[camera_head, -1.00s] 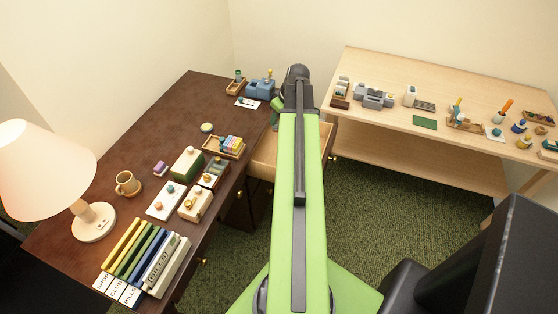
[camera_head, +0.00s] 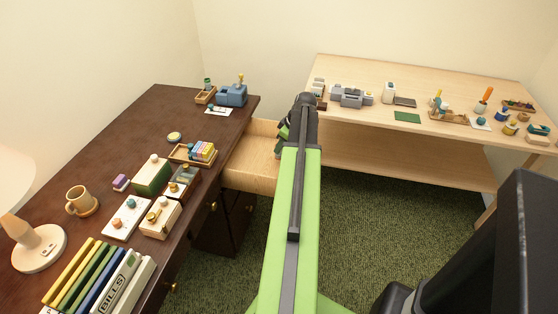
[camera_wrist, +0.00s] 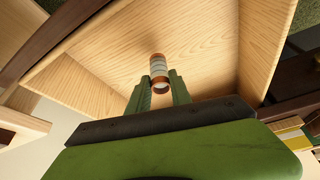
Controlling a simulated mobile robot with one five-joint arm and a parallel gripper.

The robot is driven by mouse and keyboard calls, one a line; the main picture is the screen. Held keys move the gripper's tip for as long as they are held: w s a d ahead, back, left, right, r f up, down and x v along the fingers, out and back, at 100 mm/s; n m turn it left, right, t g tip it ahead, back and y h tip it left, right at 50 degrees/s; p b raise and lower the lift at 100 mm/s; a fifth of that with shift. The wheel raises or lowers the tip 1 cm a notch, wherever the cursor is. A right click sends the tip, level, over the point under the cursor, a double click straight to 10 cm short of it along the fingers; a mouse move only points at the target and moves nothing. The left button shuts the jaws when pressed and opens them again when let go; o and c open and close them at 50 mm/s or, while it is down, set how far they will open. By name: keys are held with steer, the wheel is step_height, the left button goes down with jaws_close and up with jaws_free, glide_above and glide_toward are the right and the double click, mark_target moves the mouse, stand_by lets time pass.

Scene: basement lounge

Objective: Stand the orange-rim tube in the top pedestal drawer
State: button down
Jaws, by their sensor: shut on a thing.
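The orange-rim tube (camera_wrist: 158,68) is pale with orange-brown bands and sits between the fingers of my gripper (camera_wrist: 160,88) in the wrist view. My gripper is shut on it. The open pedestal drawer (camera_head: 250,178) has pale wood sides and juts from the dark desk; its interior (camera_wrist: 205,45) fills the wrist view behind the tube. In the head view my gripper (camera_head: 281,138) is at the drawer's right side, mostly hidden by my arm, and the tube cannot be made out there. I cannot tell how far the tube is from the drawer floor.
The dark desk (camera_head: 160,112) on the left holds a lamp (camera_head: 38,245), a mug (camera_head: 82,201), binders and several small boxes. A pale workbench (camera_head: 450,80) with tools and small items stands at the back right. Green carpet (camera_head: 370,220) is clear between them.

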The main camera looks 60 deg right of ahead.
steer(key=shift+f+b, duration=2)
steer(key=c, duration=1.2)
jaws_free()
steer(key=shift+r, duration=0.1)
steer(key=shift+o, duration=0.2)
steer(key=shift+r+p, duration=0.3)
steer(key=shift+p, duration=0.1)
steer(key=p+v, duration=1)
steer(key=v, duration=0.1)
steer(key=shift+s+r+p, duration=0.15)
steer(key=shift+r+p, duration=0.2)
steer(key=shift+p, duration=0.05)
